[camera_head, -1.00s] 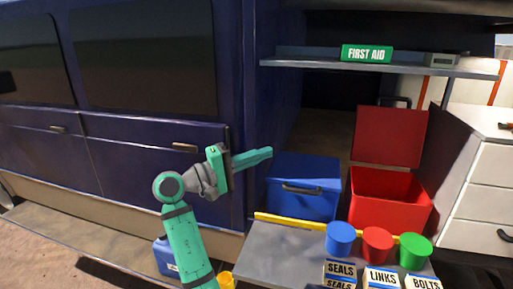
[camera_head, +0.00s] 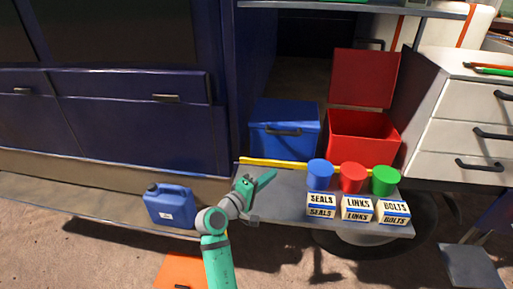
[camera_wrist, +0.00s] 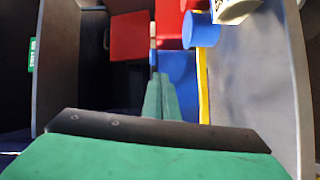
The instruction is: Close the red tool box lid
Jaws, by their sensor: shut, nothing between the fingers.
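The red tool box (camera_head: 362,137) stands behind the grey ledge at the right, with its lid (camera_head: 363,78) raised upright at the back. Its inside is open to view. In the wrist view the red lid (camera_wrist: 130,37) shows at the upper middle. My gripper (camera_head: 268,178) is over the left end of the ledge, in front of the blue box and to the left of the red box, well apart from it. Its fingers (camera_wrist: 161,98) are together and empty, pointing toward the blue and red boxes in the wrist view.
A closed blue box (camera_head: 284,127) stands left of the red one. A yellow bar (camera_head: 275,163), blue, red and green cups (camera_head: 352,177) and labelled boxes (camera_head: 357,208) are on the grey ledge (camera_head: 282,195). White drawers (camera_head: 460,125) stand at the right. A blue jerrycan (camera_head: 170,206) is at the left.

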